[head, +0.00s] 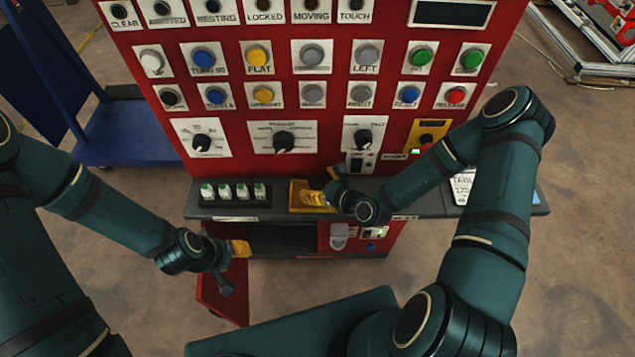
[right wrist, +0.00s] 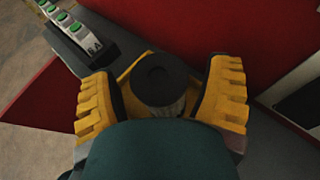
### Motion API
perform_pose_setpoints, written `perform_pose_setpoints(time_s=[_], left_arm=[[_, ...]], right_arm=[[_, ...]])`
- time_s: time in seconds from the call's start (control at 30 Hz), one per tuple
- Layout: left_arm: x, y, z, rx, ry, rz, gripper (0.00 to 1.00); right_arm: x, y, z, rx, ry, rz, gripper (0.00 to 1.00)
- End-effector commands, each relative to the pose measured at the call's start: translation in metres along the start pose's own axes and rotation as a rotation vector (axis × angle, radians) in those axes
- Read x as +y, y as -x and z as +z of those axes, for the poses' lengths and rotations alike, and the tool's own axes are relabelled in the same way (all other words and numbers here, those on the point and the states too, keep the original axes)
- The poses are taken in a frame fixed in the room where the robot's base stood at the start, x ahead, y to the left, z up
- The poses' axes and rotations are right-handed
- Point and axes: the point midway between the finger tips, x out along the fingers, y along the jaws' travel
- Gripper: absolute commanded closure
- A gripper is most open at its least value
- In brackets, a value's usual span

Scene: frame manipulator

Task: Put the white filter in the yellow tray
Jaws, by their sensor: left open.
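The yellow tray (head: 296,194) sits on the grey shelf of the red cabinet, and part of it shows in the right wrist view (right wrist: 130,65). My right gripper (head: 322,196) is over the tray. In the right wrist view its yellow fingers (right wrist: 162,95) stand apart on either side of a round piece with a dark top and pale ribbed side, seemingly the white filter (right wrist: 161,80). Narrow gaps show beside it, and the filter appears to stand within the tray; its base is hidden. In the head view my gripper hides the filter. My left gripper (head: 238,250) is open and empty, below the shelf.
A dark rack with several green-topped white items (head: 233,191) stands on the shelf left of the tray. The red panel (head: 285,100) with buttons and knobs rises behind. A red door or drawer (head: 222,292) sticks out below, close to my left gripper. A blue cart (head: 125,130) stands left.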

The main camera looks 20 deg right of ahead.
Motion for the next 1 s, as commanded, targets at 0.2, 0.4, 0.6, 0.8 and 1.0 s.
perform_pose_setpoints(time_s=[0.2,0.4,0.6,0.8,1.0], left_arm=[[0.001,0.002,0.000,0.000,0.000,0.000,0.54],[0.001,0.004,0.000,0.000,0.000,0.001,0.54],[0.001,0.004,0.000,0.000,0.000,0.001,0.54],[0.002,0.005,-0.001,0.000,0.000,0.001,0.54],[0.002,0.005,-0.001,0.000,0.000,0.001,0.54]], right_arm=[[0.000,0.001,0.002,0.000,0.001,0.000,0.22],[-0.002,0.023,0.003,0.002,-0.001,-0.003,0.22],[-0.001,0.066,0.003,0.002,-0.002,-0.004,0.22],[-0.001,0.101,0.003,0.001,0.000,-0.004,0.22],[0.000,0.119,0.003,0.002,0.004,0.000,0.22]])
